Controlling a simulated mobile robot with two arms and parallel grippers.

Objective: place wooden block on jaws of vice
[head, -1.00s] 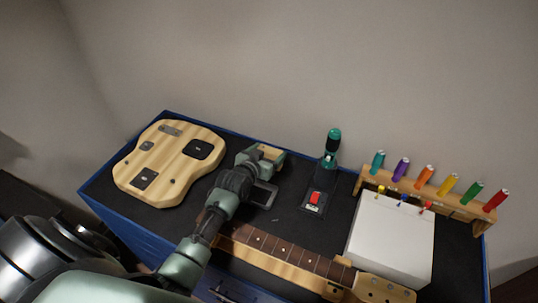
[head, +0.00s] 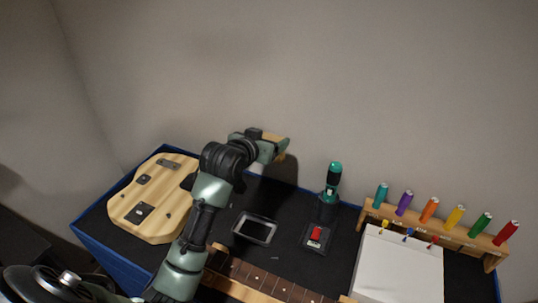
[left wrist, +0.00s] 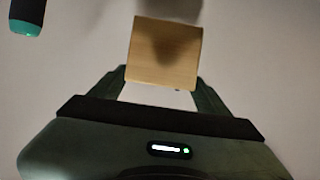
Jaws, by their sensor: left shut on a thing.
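My left gripper (head: 279,148) is shut on a wooden block (head: 275,137), held up above the back of the workbench, with the grey wall behind it. In the left wrist view the light tan block (left wrist: 164,53) sits between the two fingers (left wrist: 163,88) and sticks out past their tips. I cannot make out a vice in either view. My right gripper does not show.
The bench has a dark top (head: 284,206) with a blue rim. A pale guitar body (head: 150,218) lies left, a neck (head: 252,276) in front. A small grey tray (head: 255,228), a teal-handled driver (head: 332,182), a white box (head: 400,268) and a rack of coloured screwdrivers (head: 447,231) stand right.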

